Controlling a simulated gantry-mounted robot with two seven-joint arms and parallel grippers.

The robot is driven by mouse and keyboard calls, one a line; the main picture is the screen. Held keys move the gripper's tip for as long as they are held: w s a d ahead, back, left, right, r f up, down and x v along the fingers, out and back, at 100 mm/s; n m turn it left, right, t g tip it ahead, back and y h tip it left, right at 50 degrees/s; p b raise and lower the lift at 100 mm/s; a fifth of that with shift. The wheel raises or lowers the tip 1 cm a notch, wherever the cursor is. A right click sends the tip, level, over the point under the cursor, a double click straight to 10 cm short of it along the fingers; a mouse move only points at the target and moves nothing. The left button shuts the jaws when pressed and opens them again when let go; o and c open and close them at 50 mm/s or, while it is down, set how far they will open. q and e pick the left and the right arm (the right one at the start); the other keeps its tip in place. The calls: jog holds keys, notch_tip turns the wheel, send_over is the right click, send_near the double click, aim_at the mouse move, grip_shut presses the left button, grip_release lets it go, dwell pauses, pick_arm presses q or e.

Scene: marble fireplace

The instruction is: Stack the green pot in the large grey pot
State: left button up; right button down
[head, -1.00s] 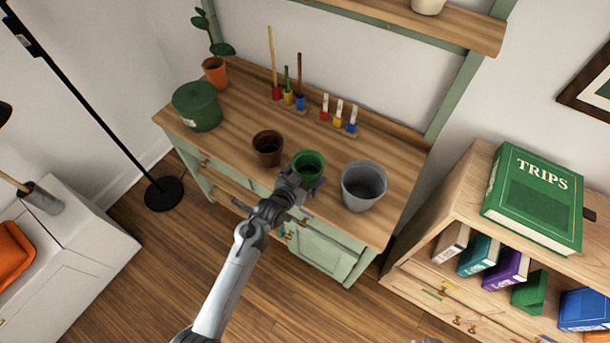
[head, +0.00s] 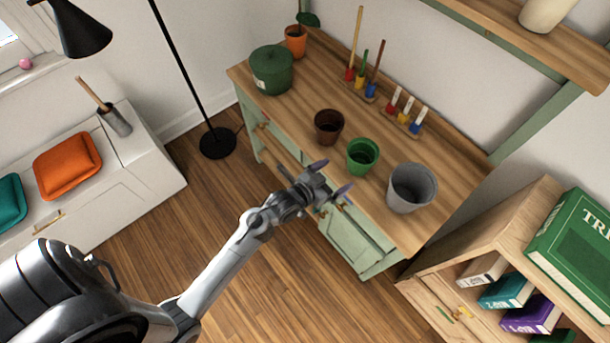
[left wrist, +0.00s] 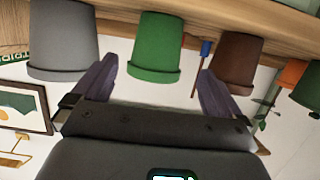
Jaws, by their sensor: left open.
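The small green pot (head: 362,155) stands upright on the wooden bench top, between a brown pot (head: 328,126) and the large grey pot (head: 411,188). The grey pot looks empty. My left gripper (head: 333,178) is open and empty, in front of the bench's front edge and apart from the green pot. In the left wrist view the green pot (left wrist: 157,48) shows between the two spread purple fingers (left wrist: 158,88), with the grey pot (left wrist: 63,40) to its left and the brown pot (left wrist: 237,62) to its right. My right gripper is not in view.
A dark green lidded container (head: 271,70) and an orange potted plant (head: 296,42) stand at the bench's far left. Small hand tools (head: 405,112) stand in racks along the back. A wooden bookshelf (head: 490,235) stands to the right.

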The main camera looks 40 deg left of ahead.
pick_arm(q)
jog(key=s+a+g+y, duration=0.1)
jog(key=s+g, duration=0.5)
jog(key=s, duration=0.8)
jog(key=shift+a+y, duration=0.25)
jog(key=shift+y, duration=0.25)
jog(key=s+r+g, duration=0.1)
jog(key=s, duration=0.2)
jog(key=s+r+g, duration=0.1)
jog(key=s+g, duration=0.1)
jog(key=s, duration=0.2)
jog(key=s+r+g, duration=0.1)
jog(key=s, duration=0.3)
jog(key=shift+s+d+g+y, duration=0.1)
jog(key=shift+s+g+y, duration=0.1)
jog(key=shift+g+y, duration=0.15)
jog(key=c, duration=0.5)
jog(key=shift+s, duration=0.15)
jog(key=c, duration=0.8)
jog(key=shift+o, duration=0.2)
